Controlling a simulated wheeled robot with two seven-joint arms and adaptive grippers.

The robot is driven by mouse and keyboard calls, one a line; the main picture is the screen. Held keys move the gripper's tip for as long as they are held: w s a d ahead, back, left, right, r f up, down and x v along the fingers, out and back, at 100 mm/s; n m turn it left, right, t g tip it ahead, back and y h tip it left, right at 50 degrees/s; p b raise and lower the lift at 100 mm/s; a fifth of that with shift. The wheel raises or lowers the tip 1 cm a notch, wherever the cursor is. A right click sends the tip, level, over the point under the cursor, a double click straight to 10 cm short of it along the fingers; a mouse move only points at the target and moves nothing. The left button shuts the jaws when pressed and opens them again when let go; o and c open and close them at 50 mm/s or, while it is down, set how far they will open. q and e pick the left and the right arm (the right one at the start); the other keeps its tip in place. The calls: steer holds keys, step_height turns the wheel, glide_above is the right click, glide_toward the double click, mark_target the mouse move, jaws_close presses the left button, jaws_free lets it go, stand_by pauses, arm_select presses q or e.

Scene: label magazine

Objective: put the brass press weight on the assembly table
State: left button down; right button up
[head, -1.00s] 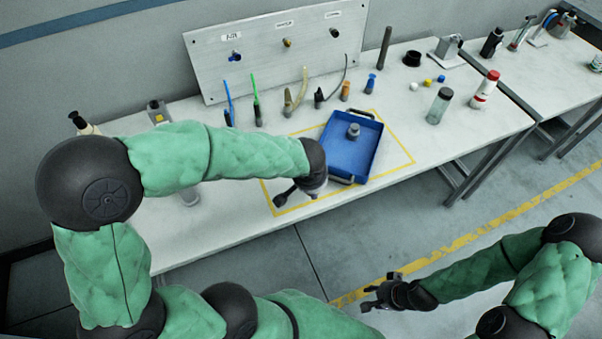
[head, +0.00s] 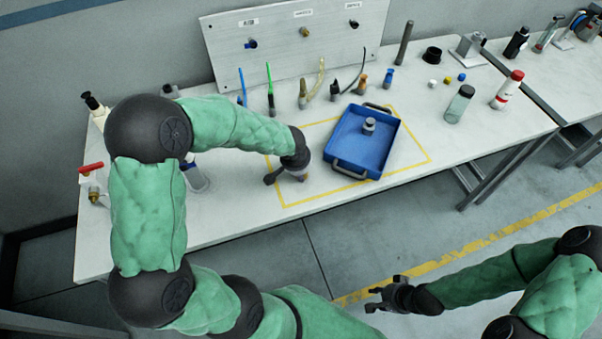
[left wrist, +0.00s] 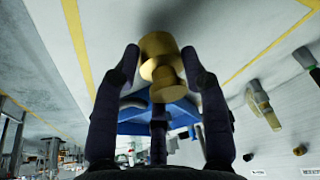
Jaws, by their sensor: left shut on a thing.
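The brass press weight (left wrist: 160,62) is a gold-coloured stepped cylinder between the fingers in the left wrist view. My left gripper (left wrist: 150,72) is shut on it. In the head view my left gripper (head: 287,176) is low over the left part of the yellow-outlined area, left of the blue tray; the wrist largely hides the weight there. I cannot tell whether the weight touches the white assembly table (head: 235,218). My right gripper (head: 378,298) is open and empty, in front of the table over the floor.
The blue tray (head: 347,152) holds a grey metal weight (head: 369,125). Several tools stand along the back below a grey panel (head: 290,45). A clear bottle (head: 459,104) and a red-and-white bottle (head: 508,90) stand at right. The table's front left is clear.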

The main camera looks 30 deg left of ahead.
arm_select(q)
steer(key=shift+f, duration=0.85)
arm_select(e)
steer(key=shift+f, duration=0.5)
arm_select(q)
steer(key=shift+f+b, duration=0.15)
steer(key=shift+b, duration=0.2)
steer(key=c, duration=0.7)
jaws_free()
arm_select(e)
steer(key=shift+f, duration=0.1)
arm_select(q)
steer(key=shift+o, duration=0.2)
steer(key=shift+s+r+p, duration=0.1)
steer(key=shift+r+p, duration=0.25)
steer(key=shift+r, duration=0.05)
steer(key=p+v, duration=0.4)
steer(key=v, duration=0.7)
steer(key=shift+r, duration=0.25)
arm_select(e)
step_height(320, 180, up, 5)
steer(key=shift+f, duration=0.1)
arm_select(q)
steer(key=shift+d, duration=0.1)
